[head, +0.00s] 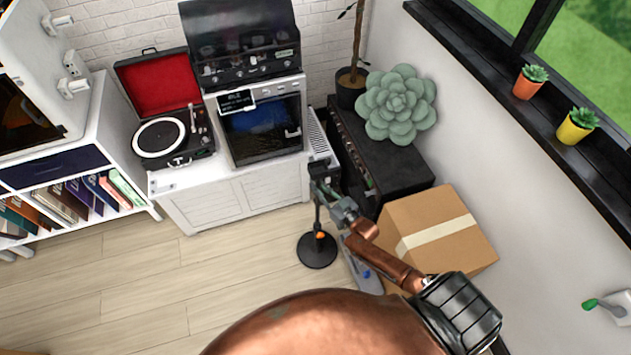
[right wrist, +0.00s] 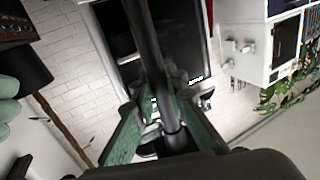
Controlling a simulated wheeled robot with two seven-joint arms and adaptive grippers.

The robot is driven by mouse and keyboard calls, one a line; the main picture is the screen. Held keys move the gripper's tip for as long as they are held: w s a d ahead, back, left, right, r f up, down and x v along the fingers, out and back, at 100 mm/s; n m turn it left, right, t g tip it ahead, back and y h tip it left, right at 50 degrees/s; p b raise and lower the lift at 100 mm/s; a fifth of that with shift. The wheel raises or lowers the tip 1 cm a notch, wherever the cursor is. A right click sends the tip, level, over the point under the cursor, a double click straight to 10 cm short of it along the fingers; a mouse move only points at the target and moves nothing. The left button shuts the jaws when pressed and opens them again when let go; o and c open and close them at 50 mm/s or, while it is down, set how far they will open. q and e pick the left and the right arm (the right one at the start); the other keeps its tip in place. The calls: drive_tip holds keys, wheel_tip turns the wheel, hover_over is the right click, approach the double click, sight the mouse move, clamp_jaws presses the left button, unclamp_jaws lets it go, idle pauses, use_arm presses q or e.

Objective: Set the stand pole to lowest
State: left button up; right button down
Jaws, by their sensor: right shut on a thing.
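The stand has a round black base (head: 317,252) on the floor and a thin upright pole (head: 317,215), with a small orange part just above the base. My right gripper (head: 322,187) is at the upper part of the stand, its arm reaching in from the lower right. In the right wrist view the dark pole (right wrist: 147,35) runs between the green-padded fingers of the gripper (right wrist: 160,88), which is shut on it. The gripper partly hides the top of the stand in the head view. My left gripper is not in view.
A cardboard box (head: 435,225) and a black amplifier-like cabinet (head: 395,175) stand right of the stand. A white cabinet (head: 235,193) with a record player (head: 170,137) stands behind to the left. The wooden floor (head: 225,265) left of the base is clear.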

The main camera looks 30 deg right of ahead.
drive_tip(key=shift+s+f+b, duration=0.15)
drive_tip(key=shift+f+b, duration=0.35)
drive_tip(key=shift+f, duration=0.8)
drive_tip(key=c, duration=2.3)
unclamp_jaws()
drive_tip(key=shift+f, duration=0.1)
drive_tip(key=shift+c, duration=0.2)
drive_tip(key=o, duration=0.4)
drive_tip(key=shift+o, duration=0.2)
drive_tip(key=shift+r, duration=0.2)
drive_tip(key=s+d, duration=0.2)
drive_tip(key=s, duration=0.9)
drive_tip(key=shift+s, duration=0.35)
